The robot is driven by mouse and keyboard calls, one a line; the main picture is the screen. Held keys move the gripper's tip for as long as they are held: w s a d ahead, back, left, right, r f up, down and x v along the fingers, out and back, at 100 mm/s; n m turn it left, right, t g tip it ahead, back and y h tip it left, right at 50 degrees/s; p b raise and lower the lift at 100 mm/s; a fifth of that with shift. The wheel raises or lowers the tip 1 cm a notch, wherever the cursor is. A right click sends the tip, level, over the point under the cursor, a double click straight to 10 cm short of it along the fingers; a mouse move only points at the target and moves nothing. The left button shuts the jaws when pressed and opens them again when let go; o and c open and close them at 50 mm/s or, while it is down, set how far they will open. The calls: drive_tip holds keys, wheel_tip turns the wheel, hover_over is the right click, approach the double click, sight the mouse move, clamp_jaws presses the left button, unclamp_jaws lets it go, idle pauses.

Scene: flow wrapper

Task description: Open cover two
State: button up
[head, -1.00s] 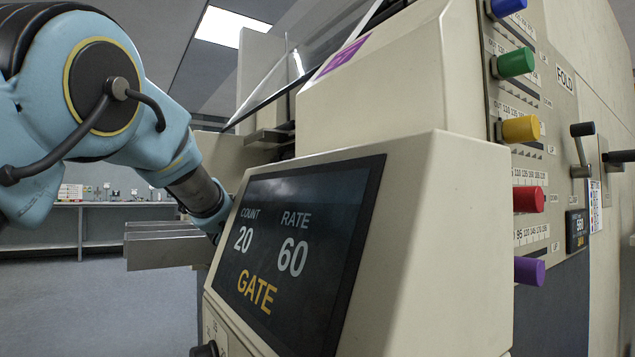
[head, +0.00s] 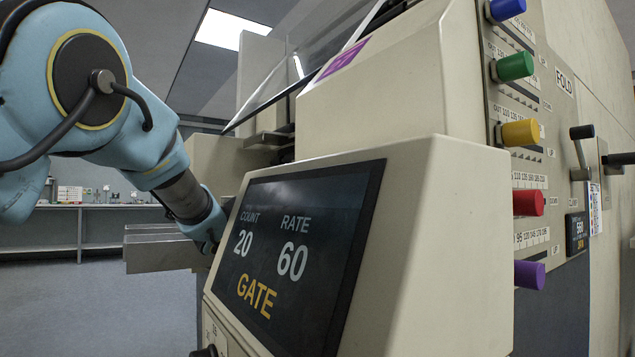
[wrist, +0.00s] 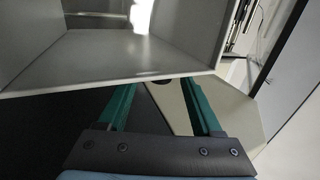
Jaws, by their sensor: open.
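A clear, tilted cover panel (head: 305,62) stands over the upper part of the machine in the head view, beside a purple label (head: 343,60). I cannot tell whether this is cover two. In the head view my arm's end goes down behind the left side of the screen housing, which hides my gripper. In the wrist view my gripper (wrist: 160,90) has its two green fingers apart with nothing between them. Their tips pass behind the front edge of a grey metal trough (wrist: 130,60); touching or apart, I cannot tell.
The screen (head: 290,250) reads COUNT 20, RATE 60, GATE. Coloured knobs, among them a red knob (head: 528,202), stick out of the panel at right. A metal tray (head: 160,252) juts out left of the machine. Open floor lies at lower left, with a bench (head: 90,210) behind.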

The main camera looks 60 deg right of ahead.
drive_tip(key=v, duration=0.8)
drive_tip(key=shift+a+f, duration=0.2)
drive_tip(key=shift+a, duration=0.1)
drive_tip(key=shift+w, duration=0.2)
